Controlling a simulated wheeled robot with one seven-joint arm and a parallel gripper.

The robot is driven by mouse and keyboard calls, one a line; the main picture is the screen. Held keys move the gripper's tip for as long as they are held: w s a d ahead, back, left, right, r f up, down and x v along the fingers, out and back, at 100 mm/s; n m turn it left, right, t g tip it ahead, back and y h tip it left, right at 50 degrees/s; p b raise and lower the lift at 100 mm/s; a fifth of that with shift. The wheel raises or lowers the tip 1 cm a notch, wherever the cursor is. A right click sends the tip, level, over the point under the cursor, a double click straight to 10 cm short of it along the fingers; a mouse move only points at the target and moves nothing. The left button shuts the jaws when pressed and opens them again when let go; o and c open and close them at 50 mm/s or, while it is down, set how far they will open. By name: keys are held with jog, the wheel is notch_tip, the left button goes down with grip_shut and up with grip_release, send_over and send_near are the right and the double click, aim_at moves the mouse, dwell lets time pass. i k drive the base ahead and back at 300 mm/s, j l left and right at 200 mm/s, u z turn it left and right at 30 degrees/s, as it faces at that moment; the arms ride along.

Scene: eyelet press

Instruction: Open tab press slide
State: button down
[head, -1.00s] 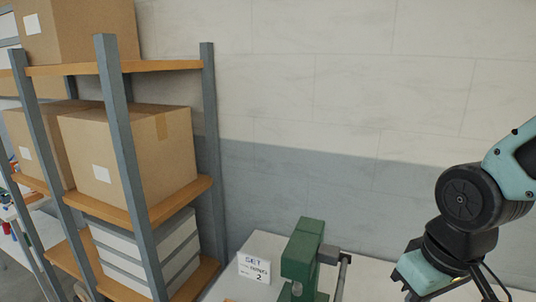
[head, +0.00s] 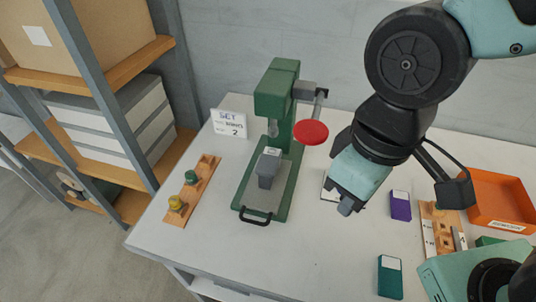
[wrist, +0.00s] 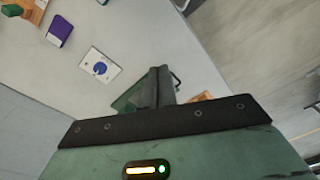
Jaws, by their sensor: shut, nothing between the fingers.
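The green press (head: 277,92) stands on the table, with a red round knob (head: 310,132) on a lever at its right. Its flat grey slide plate (head: 255,201) lies in the green base and carries a grey block (head: 268,168). A black handle (head: 256,217) is on the plate's front edge. My gripper (head: 346,208) is shut and empty, above the table to the right of the press and apart from the handle. In the wrist view my shut fingers (wrist: 157,88) cover part of the green base (wrist: 126,102).
A wooden strip (head: 193,190) with green and yellow knobs lies left of the press. A sign (head: 229,123) stands behind it. Purple (head: 400,205) and teal (head: 390,277) cards and an orange tray (head: 502,198) are at the right. Open table lies in front of the press.

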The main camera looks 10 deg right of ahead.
aim_at(264, 193)
jog(key=k+j+u, duration=0.15)
jog(key=u, duration=0.35)
jog(key=k+j+u, duration=0.2)
jog(key=u, duration=0.3)
jog(key=k, duration=0.05)
